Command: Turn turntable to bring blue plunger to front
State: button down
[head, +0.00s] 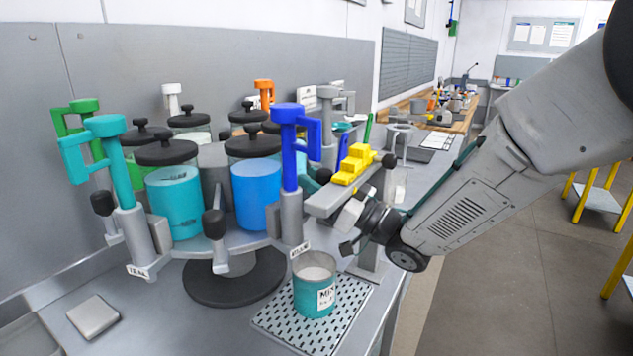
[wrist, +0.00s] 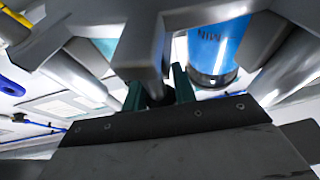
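The turntable (head: 233,243) carries several jars with plungers above its dark round base. The blue plunger (head: 290,150) stands upright at the right front, beside the jar of blue liquid (head: 256,185). That jar also shows at the top of the wrist view (wrist: 213,50). The teal plunger (head: 117,165) is at the left front. My gripper (wrist: 158,88) has its two dark green fingers on either side of a black knob (wrist: 156,97) under a grey arm. In the head view my gripper is right of the blue plunger and partly hidden. Finger contact with the knob is unclear.
A teal-and-white cup (head: 316,290) stands on a perforated mat (head: 270,322) just in front of the turntable. A small grey block (head: 93,316) lies on the bench at front left. Other black knobs (head: 214,223) stick out around the turntable. A wall panel is close behind.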

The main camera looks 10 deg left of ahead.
jog(key=shift+w, duration=1.45)
jog(key=c, duration=1.1)
grip_release()
jog(key=shift+s, duration=0.1)
jog(key=shift+d, duration=0.15)
jog(key=v, duration=0.7)
jog(key=shift+s+d+f, duration=0.1)
jog(key=shift+s+d, duration=0.05)
jog(key=shift+d, duration=0.1)
